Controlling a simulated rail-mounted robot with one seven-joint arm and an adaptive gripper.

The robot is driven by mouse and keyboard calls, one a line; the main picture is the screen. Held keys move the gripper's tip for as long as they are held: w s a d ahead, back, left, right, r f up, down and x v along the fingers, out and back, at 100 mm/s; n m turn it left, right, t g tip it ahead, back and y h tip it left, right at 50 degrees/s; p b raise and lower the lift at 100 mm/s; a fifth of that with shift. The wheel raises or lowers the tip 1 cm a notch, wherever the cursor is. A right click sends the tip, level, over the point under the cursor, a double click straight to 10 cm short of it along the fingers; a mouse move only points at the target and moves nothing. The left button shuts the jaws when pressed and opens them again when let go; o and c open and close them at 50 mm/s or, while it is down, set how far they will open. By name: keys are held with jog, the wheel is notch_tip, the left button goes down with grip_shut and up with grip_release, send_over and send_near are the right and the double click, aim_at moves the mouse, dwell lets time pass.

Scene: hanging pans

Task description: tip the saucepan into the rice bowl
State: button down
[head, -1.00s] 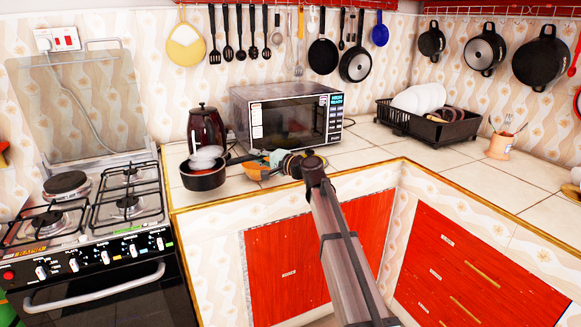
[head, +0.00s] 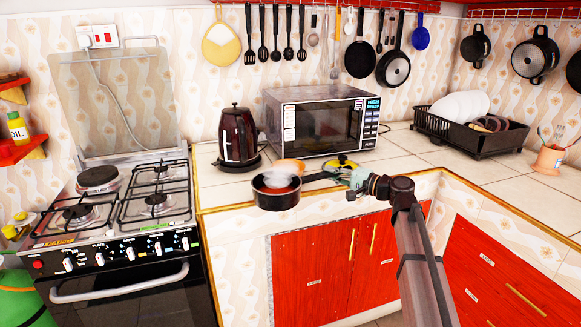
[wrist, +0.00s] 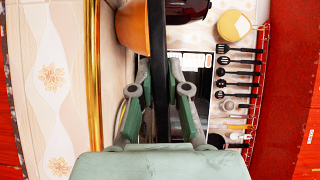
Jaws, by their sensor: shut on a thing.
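The black saucepan (head: 276,200) is held roughly level near the counter's front edge in the head view, with reddish contents and a pale haze over it. My gripper (head: 347,178) is shut on its black handle (head: 318,177), to the right of the pan. In the wrist view, the handle (wrist: 159,60) runs up between my gripper's fingers (wrist: 160,85). The orange rice bowl (head: 291,164) shows just behind the pan's rim, partly hidden by it. It also shows beside the handle in the wrist view (wrist: 131,28). I cannot tell the gap between pan and bowl.
A dark red kettle (head: 237,135) stands behind and left of the pan. A microwave (head: 322,120) stands behind the bowl. A yellow-topped object (head: 343,161) sits behind my gripper. The stove (head: 120,215) is at left, the black dish rack (head: 468,132) at right.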

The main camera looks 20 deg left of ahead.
jog(key=shift+w+r+p, duration=0.15)
jog(key=shift+r+p, duration=0.05)
jog(key=shift+p, duration=0.25)
jog(key=p, duration=0.1)
jog(key=w+m+p, duration=0.1)
jog(key=p, duration=0.1)
jog(key=shift+a+r+h, duration=0.1)
jog(key=shift+r+h, duration=0.1)
jog(key=shift+h, duration=0.1)
jog(key=w+m+p, duration=0.1)
jog(key=p, duration=0.3)
jog(key=w+r+m+g+h+p, duration=0.1)
jog(key=w+m+p, duration=0.1)
jog(key=p, duration=0.3)
jog(key=w+m+g+p, duration=0.1)
jog(key=p, duration=0.3)
jog(key=shift+w+a+r+h, duration=0.2)
jog(key=shift+a+h, duration=0.2)
jog(key=shift+w+r+m+p, duration=0.15)
jog(key=shift+m+p, duration=0.25)
jog(key=shift+p, duration=0.15)
jog(key=shift+f+g+p, duration=0.25)
jog(key=shift+g+p, duration=0.05)
jog(key=shift+p, duration=0.1)
jog(key=shift+w+f+m+h+p, duration=0.1)
jog(key=shift+f+m+h+p, duration=0.2)
jog(key=shift+f+m+p, duration=0.15)
jog(key=shift+a+f+g+p, duration=0.1)
jog(key=shift+f+g+p, duration=0.05)
jog(key=shift+g+p, duration=0.2)
